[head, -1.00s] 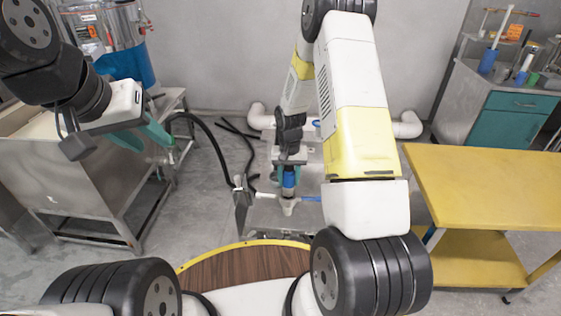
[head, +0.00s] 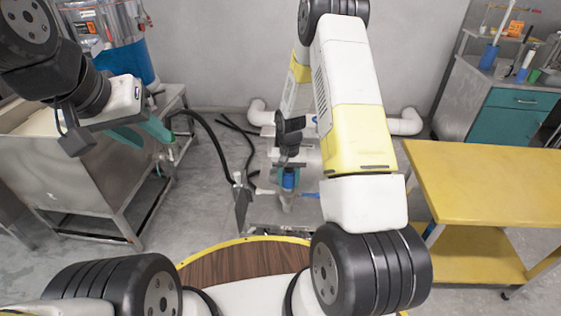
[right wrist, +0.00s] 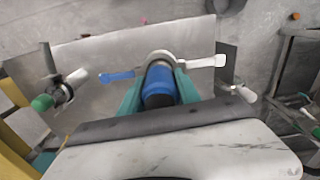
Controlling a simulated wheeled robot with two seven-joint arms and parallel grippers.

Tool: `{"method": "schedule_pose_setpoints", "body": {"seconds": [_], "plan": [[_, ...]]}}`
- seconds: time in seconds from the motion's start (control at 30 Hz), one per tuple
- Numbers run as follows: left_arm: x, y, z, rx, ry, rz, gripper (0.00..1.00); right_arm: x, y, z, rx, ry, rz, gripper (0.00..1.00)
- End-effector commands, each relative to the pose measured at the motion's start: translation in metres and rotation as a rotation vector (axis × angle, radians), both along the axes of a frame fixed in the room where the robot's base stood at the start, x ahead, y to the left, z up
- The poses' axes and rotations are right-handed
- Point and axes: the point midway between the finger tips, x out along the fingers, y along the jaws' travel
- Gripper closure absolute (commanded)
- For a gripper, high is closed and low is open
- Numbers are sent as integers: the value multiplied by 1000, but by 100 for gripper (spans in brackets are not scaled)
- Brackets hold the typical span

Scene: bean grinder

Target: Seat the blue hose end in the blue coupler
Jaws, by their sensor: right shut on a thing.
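The blue hose end (right wrist: 160,86) is a blue cylinder with a dark band, held between the teal fingers of my right gripper (right wrist: 158,92). It also shows upright in the head view (head: 289,179). The coupler (right wrist: 158,57) is a pale ring fitting with a blue lever (right wrist: 117,76) to the left and a white lever (right wrist: 205,62) to the right. The hose end overlaps the ring; how deep it sits is hidden. My left gripper (head: 142,134) has its teal fingers apart, empty, by the steel cabinet and far from the coupler.
A yellow cart (head: 480,190) stands at the right. A steel cabinet (head: 75,180) with a valve is at the left. Black hoses (head: 235,150) lie on the floor behind the coupler. In the wrist view, a green-ended fitting (right wrist: 45,101) stands left of the coupler.

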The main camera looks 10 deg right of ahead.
Motion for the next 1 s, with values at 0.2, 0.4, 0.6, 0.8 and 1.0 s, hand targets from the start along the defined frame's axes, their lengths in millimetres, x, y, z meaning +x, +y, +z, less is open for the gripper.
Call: {"method": "schedule_pose_setpoints", "body": {"seconds": [0.2, 0.4, 0.6, 0.8, 1.0], "plan": [[0, 0, 0, 0, 0, 0, 64, 1, 0, -5, 0, -1, 0, 100], [0, 0, 0, 0, 0, 0, 64, 1, 0, -10, 0, -1, 0, 100], [0, 0, 0, 0, 0, 0, 64, 0, 0, -15, 0, 0, 0, 100], [0, 0, 0, 0, 0, 0, 64, 0, 0, -15, 0, -1, 0, 35], [0, 0, 0, 0, 0, 0, 64, 0, 0, -15, 0, 0, 0, 35]]}}
